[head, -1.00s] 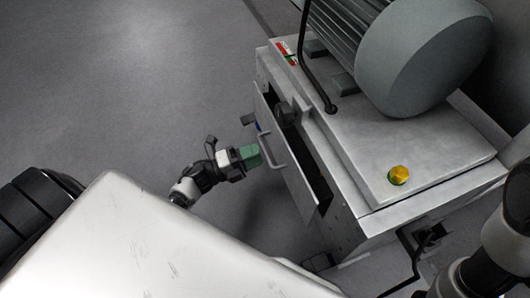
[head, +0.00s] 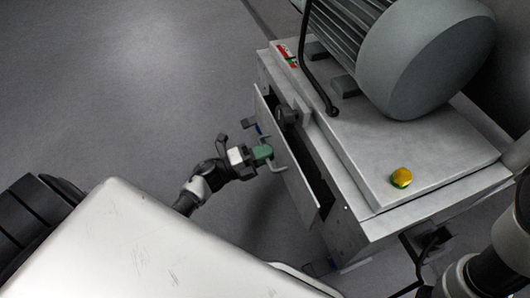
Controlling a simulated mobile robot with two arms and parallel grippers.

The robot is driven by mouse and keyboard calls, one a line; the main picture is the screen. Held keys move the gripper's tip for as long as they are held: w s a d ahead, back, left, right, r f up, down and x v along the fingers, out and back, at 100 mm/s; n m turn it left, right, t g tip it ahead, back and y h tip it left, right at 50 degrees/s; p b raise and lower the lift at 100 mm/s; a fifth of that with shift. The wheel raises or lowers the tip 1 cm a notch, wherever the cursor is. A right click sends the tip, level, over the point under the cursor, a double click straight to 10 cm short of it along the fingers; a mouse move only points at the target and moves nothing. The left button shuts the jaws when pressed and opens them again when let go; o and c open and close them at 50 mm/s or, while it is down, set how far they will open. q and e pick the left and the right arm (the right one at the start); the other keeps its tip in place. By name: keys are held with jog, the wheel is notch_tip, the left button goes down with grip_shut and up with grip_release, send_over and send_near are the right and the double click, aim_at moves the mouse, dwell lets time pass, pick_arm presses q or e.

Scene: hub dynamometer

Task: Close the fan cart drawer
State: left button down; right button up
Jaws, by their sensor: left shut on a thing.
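The fan cart (head: 345,215) stands right of centre in the head view, a grey metal box with a large motor-like drum on its top. Its drawer (head: 287,160) is on the left side and stands partly open, with a dark gap between its front panel and the cart body. A bar handle (head: 284,169) is on the drawer front. My left gripper (head: 264,154), with green fingertips, is at this handle and shut on it; the fingertips hide part of the bar. My right arm shows at the lower right edge, its gripper out of view.
The grey motor housing (head: 425,60) sits on the cart top. A yellow and green knob (head: 401,178) is near the top's front corner. A black bent bar (head: 313,70) rises at the cart's left side. Open floor (head: 150,90) lies to the left.

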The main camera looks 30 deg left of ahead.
aim_at(278, 150)
pick_arm(q)
jog(key=x, duration=0.4)
jog(key=shift+w+d+f, duration=0.1)
jog(key=shift+f, duration=0.35)
jog(key=c, duration=1.2)
grip_release()
jog(key=shift+w+d, duration=0.1)
